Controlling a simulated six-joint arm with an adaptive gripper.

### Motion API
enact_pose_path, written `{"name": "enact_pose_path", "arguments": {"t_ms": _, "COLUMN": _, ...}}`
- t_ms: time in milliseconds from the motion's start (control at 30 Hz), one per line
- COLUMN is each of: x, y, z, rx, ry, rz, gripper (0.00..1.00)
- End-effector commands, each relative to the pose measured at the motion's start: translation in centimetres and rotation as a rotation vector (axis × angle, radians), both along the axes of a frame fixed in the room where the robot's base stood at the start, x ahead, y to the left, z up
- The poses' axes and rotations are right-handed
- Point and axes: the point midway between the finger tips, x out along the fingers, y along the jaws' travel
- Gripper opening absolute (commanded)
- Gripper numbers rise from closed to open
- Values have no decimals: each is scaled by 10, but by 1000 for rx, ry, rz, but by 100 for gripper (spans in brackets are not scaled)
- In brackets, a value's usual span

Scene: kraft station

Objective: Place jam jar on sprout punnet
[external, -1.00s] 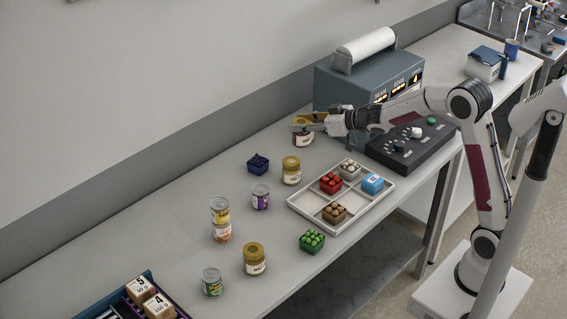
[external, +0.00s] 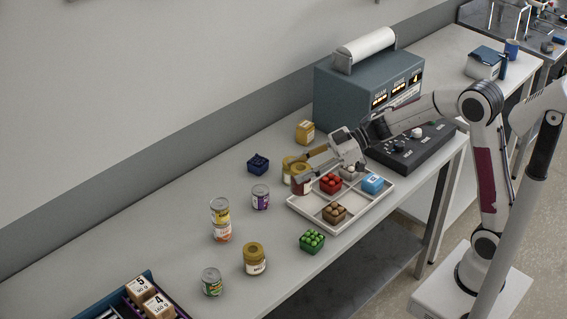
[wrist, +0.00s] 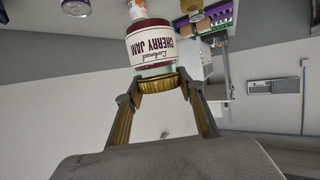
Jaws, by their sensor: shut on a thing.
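The jam jar (external: 302,185), with dark red contents and a gold lid, hangs in my gripper (external: 302,172) over the left rim of the white tray. In the wrist view the jar (wrist: 152,45) shows a "Cherry Jam" label, and the fingers of my gripper (wrist: 155,88) are shut on its gold lid. A green punnet of round green pieces, which looks like the sprout punnet (external: 312,241), stands on the bench in front of the tray. The held jar is apart from it, farther back. Whether the jar's base touches anything is unclear.
A gold-lidded jar (external: 287,172) stands close behind the held jar, partly hidden. Another jar (external: 254,259) and several cans stand left of the green punnet. A dark blue punnet (external: 258,163) is farther back.

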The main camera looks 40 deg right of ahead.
Motion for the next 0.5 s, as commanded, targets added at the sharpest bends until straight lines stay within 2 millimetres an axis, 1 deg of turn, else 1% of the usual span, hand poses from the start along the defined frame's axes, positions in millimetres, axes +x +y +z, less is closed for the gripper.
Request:
{"name": "enact_pose_path", "arguments": {"t_ms": 33, "x": -14, "y": 6, "z": -4, "rx": 0, "ry": 1, "rz": 46, "gripper": 1}}
{"name": "enact_pose_path", "arguments": {"t_ms": 100, "x": -32, "y": 12, "z": -9, "rx": 2, "ry": 1, "rz": 103, "gripper": 1}}
{"name": "enact_pose_path", "arguments": {"t_ms": 200, "x": -52, "y": 18, "z": -16, "rx": 1, "ry": 0, "rz": 167, "gripper": 1}}
{"name": "enact_pose_path", "arguments": {"t_ms": 300, "x": -67, "y": 21, "z": -19, "rx": 2, "ry": -2, "rz": 210, "gripper": 1}}
{"name": "enact_pose_path", "arguments": {"t_ms": 367, "x": -72, "y": 23, "z": -18, "rx": 1, "ry": -4, "rz": 225, "gripper": 1}}
{"name": "enact_pose_path", "arguments": {"t_ms": 500, "x": -74, "y": 24, "z": -17, "rx": 1, "ry": -4, "rz": 222, "gripper": 1}}
